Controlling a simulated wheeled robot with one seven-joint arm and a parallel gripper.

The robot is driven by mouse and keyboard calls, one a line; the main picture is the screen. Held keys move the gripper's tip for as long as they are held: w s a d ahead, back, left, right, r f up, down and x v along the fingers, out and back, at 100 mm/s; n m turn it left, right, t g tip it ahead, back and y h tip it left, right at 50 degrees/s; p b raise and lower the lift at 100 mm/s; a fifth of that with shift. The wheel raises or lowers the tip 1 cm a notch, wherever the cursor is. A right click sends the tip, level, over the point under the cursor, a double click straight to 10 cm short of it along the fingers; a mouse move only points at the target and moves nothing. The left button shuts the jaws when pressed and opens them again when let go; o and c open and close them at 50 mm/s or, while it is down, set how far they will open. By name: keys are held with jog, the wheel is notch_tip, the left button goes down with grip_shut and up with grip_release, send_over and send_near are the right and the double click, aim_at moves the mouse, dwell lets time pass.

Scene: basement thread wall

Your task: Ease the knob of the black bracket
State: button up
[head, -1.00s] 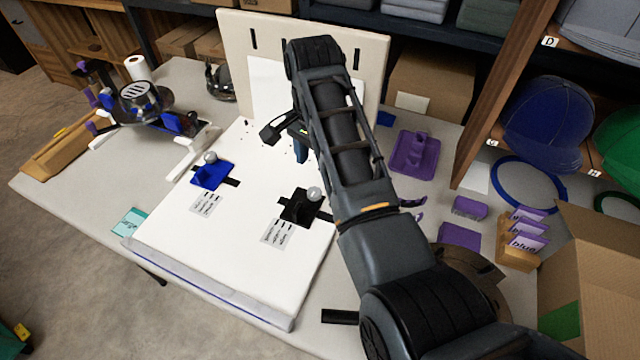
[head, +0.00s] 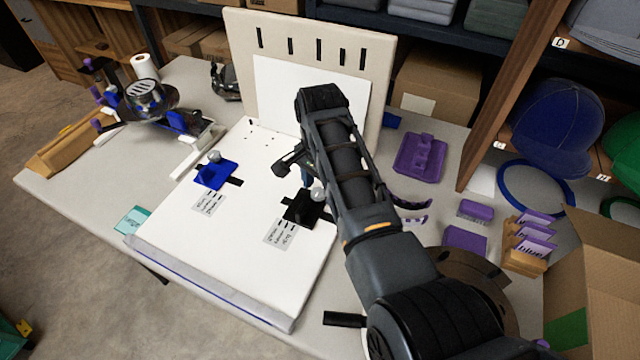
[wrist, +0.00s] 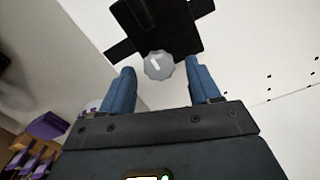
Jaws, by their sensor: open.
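The black bracket (head: 303,208) sits on the white board (head: 225,255), with its pale grey knob (head: 318,194) at its upper right side. In the wrist view the bracket (wrist: 165,25) is at the top and its knob (wrist: 158,65) shows a white mark on its face. My gripper (wrist: 163,78) is open. Its two blue fingers stand apart, with the knob between their tips or just beyond them; contact is not visible. In the head view my gripper (head: 305,178) is right behind the bracket and partly hidden by my arm.
A blue bracket (head: 214,174) with its own knob is left on the board. A slotted upright panel (head: 310,50) stands behind. Purple parts (head: 420,155) and a cardboard box (head: 590,260) lie to the right. The board's front is clear.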

jog(key=c, duration=1)
jog(key=shift+c, duration=0.3)
jog(key=n+p, duration=0.1)
jog(key=n, duration=0.2)
jog(key=shift+r+n+p, duration=0.1)
jog(key=shift+n+p, duration=0.3)
jog(key=n+p, duration=0.1)
jog(key=n, duration=0.3)
jog(key=shift+a+n, duration=0.1)
jog(key=shift+n, duration=0.2)
jog(key=n+p, duration=0.1)
jog(key=n, duration=0.3)
jog(key=shift+a, duration=0.1)
jog(key=shift+n, duration=2.2)
jog(key=shift+a, duration=0.1)
